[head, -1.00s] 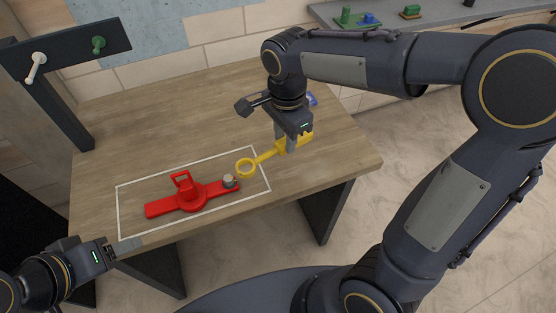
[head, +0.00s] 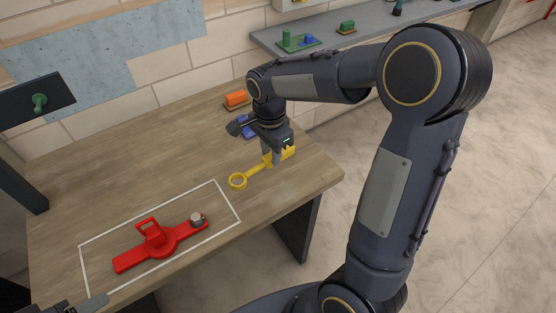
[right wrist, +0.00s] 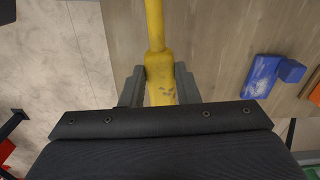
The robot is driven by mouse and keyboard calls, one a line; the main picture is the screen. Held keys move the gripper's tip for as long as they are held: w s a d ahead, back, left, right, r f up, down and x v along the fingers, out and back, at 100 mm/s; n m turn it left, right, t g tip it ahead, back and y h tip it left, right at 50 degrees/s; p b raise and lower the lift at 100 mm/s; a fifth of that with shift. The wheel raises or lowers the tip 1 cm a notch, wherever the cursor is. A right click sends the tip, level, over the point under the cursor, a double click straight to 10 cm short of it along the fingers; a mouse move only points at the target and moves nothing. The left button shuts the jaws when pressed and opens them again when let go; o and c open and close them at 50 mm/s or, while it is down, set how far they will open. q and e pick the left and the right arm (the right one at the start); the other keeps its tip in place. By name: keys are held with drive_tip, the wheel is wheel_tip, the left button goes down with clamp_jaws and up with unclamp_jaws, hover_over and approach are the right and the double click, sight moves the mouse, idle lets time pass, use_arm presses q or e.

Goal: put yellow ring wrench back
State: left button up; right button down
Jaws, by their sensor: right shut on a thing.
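The yellow ring wrench (head: 255,173) is in my right gripper (head: 275,160), which is shut on its handle. Its ring end points to the left, above or at the tabletop; I cannot tell the exact height. In the right wrist view the yellow handle (right wrist: 160,75) sits between the two fingers (right wrist: 160,88). A red tool-like part with a raised handle (head: 155,240) lies inside a white outlined rectangle, with a grey hex nut (head: 197,219) at its right end. My left gripper (head: 95,302) is only partly in view at the bottom left edge.
A dark rack with a green peg (head: 39,102) stands at the left. A grey shelf (head: 268,38) holds green and blue parts.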

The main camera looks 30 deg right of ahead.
drive_tip(key=d+f, duration=0.1)
drive_tip(key=w+d+f, duration=0.1)
drive_tip(key=f, duration=0.1)
drive_tip(key=d+f, duration=0.1)
drive_tip(key=f, duration=0.1)
drive_tip(key=shift+w+d, duration=0.2)
drive_tip(key=shift+w, duration=0.15)
wheel_tip(320, 180, down, 3)
drive_tip(key=shift+w+d+r+p, duration=0.1)
drive_tip(key=shift+d+p, duration=0.05)
drive_tip(key=shift+p, duration=0.25)
drive_tip(key=shift+f+b, duration=0.3)
drive_tip(key=shift+f, duration=0.1)
drive_tip(key=c, duration=1.1)
unclamp_jaws()
drive_tip(key=shift+r, duration=0.1)
